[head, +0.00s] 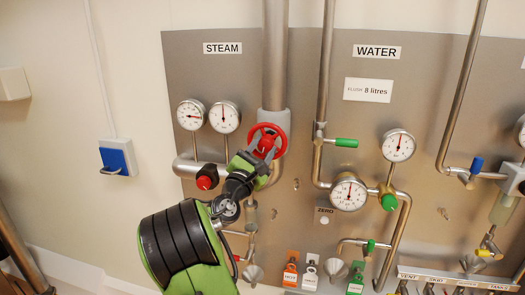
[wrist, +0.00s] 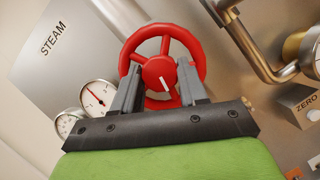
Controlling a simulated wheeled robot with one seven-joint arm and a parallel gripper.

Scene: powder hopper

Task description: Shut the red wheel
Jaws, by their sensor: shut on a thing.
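The red wheel (head: 268,140) is on the steam pipe, on the grey panel under the STEAM label. In the wrist view the red wheel (wrist: 163,68) fills the upper middle, with a white mark on its hub. My gripper (head: 257,153) is at the wheel's lower left in the head view. In the wrist view my gripper (wrist: 162,88) has one finger on each side of the hub, over the lower part of the wheel. It is shut on the wheel. The fingers and palm hide part of the lower rim.
Two steam gauges (head: 208,116) are left of the wheel, with a red knob (head: 206,183) below them. A blue wall box (head: 117,158) is far left.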

